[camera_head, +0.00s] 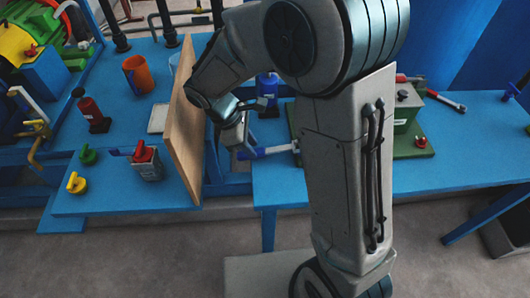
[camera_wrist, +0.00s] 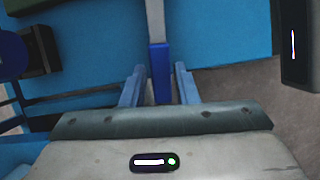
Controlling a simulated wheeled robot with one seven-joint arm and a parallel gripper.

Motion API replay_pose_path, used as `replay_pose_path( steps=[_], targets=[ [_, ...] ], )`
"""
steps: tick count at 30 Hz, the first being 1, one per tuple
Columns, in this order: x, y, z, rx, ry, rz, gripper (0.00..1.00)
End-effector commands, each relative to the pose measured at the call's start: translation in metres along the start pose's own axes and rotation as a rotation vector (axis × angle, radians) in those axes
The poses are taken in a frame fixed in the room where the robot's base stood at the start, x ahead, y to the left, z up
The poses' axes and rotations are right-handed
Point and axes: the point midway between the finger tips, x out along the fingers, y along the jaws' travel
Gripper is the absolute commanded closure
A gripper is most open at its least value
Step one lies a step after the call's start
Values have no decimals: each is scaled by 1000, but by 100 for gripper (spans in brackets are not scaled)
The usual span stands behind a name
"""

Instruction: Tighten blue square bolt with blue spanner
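The blue spanner (camera_head: 276,150), with a blue handle and pale metal shaft, lies near the left edge of the right blue table. In the wrist view, its shaft (camera_wrist: 155,20) runs up out of the picture, so its head is not seen there. My gripper (camera_wrist: 160,72) is open, with its two blue fingers on either side of the blue handle end and narrow gaps visible. In the head view, my gripper (camera_head: 243,148) is at the handle's left end, partly hidden by my arm. I cannot clearly make out the blue square bolt.
A wooden board (camera_head: 184,125) stands upright just left of my gripper. A blue container (camera_head: 268,88) stands behind the spanner. A green base with a box (camera_head: 408,110) and a red-handled tool (camera_head: 445,100) are right of my arm. An orange cup (camera_head: 138,75) stands left.

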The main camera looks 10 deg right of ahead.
Motion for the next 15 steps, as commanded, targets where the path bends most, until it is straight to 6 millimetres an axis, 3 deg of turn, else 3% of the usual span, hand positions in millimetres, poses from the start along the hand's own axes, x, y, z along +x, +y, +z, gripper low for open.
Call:
replay_pose_path(
  steps=[4,12,13,15],
  targets=[
    [20,0,-1,1,0,-2,73],
    [23,0,0,0,1,-1,73],
    [23,0,0,0,0,-1,76],
    [23,0,0,0,0,-1,95]
  ],
)
